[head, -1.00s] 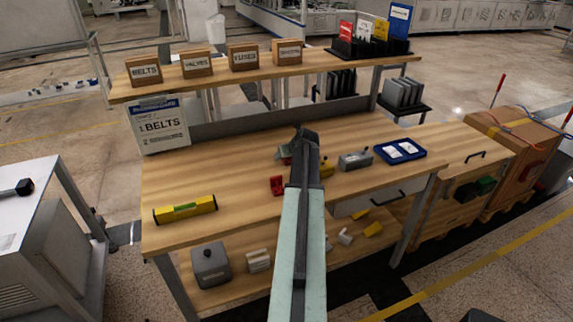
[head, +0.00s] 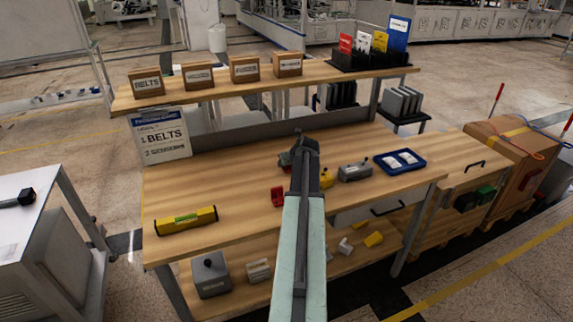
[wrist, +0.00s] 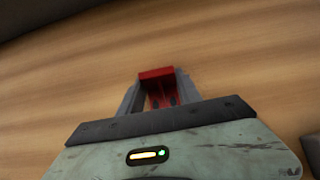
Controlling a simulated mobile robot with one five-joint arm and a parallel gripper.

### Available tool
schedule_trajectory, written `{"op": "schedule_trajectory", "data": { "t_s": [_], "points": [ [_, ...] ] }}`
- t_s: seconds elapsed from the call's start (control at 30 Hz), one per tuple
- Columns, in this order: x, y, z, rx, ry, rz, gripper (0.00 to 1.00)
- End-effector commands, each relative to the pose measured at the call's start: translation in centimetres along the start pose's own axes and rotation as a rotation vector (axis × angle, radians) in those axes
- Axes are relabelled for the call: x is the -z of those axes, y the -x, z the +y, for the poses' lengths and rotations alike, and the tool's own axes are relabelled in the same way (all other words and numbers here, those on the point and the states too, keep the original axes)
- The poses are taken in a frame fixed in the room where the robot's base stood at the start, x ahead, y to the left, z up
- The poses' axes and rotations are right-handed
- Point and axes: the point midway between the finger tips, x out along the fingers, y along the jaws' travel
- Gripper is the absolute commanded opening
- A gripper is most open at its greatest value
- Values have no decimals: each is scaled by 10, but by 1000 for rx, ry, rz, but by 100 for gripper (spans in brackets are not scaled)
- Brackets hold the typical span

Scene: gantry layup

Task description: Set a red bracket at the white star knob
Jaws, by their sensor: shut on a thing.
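My gripper (wrist: 158,92) is shut on a red bracket (wrist: 156,74), which shows between the two grey fingers in the wrist view, over the wooden tabletop. In the head view my arm hides the fingers and the held bracket. Another red bracket (head: 277,197) lies on the bench (head: 240,185), just left of my arm. I cannot surely pick out the white star knob. A grey block (head: 355,172) right of my arm has a small pale knob on top, too small to tell its shape.
A yellow level (head: 187,220) lies at the bench's left. A blue tray (head: 400,161) with white pieces is at the right. A yellow part (head: 327,179) stands close right of my arm. A raised shelf (head: 215,89) with labelled boxes runs behind. The bench's left middle is clear.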

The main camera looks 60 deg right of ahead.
Motion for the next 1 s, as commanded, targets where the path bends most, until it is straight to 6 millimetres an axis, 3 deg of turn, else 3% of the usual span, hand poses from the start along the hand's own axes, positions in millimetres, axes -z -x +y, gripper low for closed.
{"op": "schedule_trajectory", "data": {
  "t_s": [0.2, 0.4, 1.0],
  "points": [
    [-39, 39, 0, 0, 0, -1, 0],
    [-61, 62, 0, 0, -1, -1, 0],
    [-61, 61, 0, 1, -1, -1, 0]
  ]
}}
